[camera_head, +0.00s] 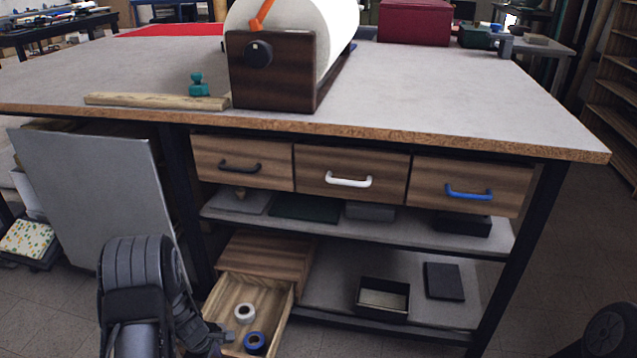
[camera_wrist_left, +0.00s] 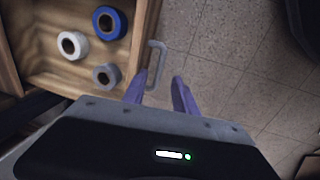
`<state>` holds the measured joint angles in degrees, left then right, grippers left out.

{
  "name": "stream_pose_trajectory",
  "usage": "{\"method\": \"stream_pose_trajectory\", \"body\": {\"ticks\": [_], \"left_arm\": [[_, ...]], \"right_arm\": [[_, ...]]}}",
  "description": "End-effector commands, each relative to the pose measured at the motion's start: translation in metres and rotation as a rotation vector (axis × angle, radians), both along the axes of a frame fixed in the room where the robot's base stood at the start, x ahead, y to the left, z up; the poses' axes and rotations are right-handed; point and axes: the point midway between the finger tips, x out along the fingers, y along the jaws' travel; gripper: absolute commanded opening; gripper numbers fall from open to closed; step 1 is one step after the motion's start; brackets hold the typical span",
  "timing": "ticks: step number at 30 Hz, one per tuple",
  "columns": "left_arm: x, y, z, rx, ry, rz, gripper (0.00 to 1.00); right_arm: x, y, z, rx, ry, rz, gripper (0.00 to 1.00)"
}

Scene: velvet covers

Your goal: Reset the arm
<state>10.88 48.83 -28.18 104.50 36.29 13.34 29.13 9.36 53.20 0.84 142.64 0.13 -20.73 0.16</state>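My left arm comes in at the bottom left of the head view, with the left gripper (camera_head: 222,338) low beside the open wooden drawer (camera_head: 222,294). In the left wrist view, the two purple-grey fingers of the left gripper (camera_wrist_left: 158,78) are spread apart. A grey drawer handle (camera_wrist_left: 157,62) shows near and between the fingertips; I cannot tell whether they touch it. The drawer (camera_wrist_left: 55,12) holds a white roll (camera_wrist_left: 72,45), a blue roll (camera_wrist_left: 108,22) and a grey roll (camera_wrist_left: 106,76). My right gripper is not in view.
The workbench (camera_head: 440,95) spans the view, with three shut drawers under its top. A large white roll (camera_head: 335,25) in a wooden holder (camera_head: 270,85) and a wooden strip (camera_head: 150,101) lie on it. A grey panel (camera_head: 95,190) leans at left. A black box (camera_head: 382,297) stands on the lower shelf.

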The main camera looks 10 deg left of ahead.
Motion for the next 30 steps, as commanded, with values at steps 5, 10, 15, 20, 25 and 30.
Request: {"method": "stream_pose_trajectory", "body": {"ticks": [5, 10, 15, 20, 25, 30], "left_arm": [[-0.001, 0.010, -0.002, 0.073, -0.008, -0.106, 0.34], [-0.041, -0.050, -0.027, 0.146, 0.029, -0.514, 0.34], [-0.088, -0.158, -0.039, 0.115, -0.013, -0.961, 0.34], [-0.130, -0.241, -0.030, 0.045, -0.096, -1.240, 0.34], [-0.175, -0.307, -0.014, -0.064, -0.156, -1.403, 0.34], [-0.185, -0.326, 0.034, -0.101, -0.169, -1.431, 0.34]], "right_arm": [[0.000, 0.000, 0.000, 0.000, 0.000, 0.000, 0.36], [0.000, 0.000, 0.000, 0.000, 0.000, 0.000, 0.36], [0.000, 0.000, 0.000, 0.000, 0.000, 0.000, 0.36], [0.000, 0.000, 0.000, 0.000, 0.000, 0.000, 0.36], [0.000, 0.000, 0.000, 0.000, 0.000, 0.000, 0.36], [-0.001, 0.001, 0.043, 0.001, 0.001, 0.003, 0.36]]}}
